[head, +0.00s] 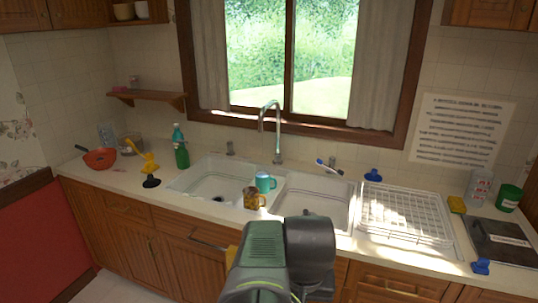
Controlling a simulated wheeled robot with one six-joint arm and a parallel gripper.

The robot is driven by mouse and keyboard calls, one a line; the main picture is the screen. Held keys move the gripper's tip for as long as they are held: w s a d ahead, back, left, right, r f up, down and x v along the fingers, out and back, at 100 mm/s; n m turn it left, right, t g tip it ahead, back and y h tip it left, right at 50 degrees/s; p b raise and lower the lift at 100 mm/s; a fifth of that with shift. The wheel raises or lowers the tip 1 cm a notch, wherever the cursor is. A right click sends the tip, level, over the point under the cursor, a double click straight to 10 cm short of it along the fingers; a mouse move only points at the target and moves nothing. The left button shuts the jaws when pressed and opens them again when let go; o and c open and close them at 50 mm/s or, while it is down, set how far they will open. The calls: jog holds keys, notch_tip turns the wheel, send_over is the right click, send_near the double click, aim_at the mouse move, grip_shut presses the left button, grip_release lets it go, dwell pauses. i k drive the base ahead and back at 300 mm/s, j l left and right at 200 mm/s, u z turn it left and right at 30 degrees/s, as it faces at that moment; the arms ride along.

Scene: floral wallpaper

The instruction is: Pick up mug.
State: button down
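Two mugs stand at the sink in the head view. A brown patterned mug (252,199) is at the front rim of the sink. A teal mug (264,182) stands just behind it, near the divider between the two basins; its lower part is partly hidden by the brown mug. My arm rises from the bottom middle, in front of the counter, below the mugs in the picture. No gripper fingers can be made out, and nothing is seen held.
The double sink (212,180) has a tall faucet (277,130) behind it. A green spray bottle (181,150), black-and-yellow plunger (150,172) and red pan (100,158) are to the left. A white dish rack (405,215) is to the right. Blue-handled brush (329,167) lies behind the right basin.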

aim_at(266, 183)
jog(key=i+j+z, duration=0.35)
jog(key=i+j, duration=0.2)
jog(key=i, duration=0.15)
jog(key=i+j+z, duration=0.4)
jog(key=i+j, duration=0.2)
jog(key=j, duration=0.15)
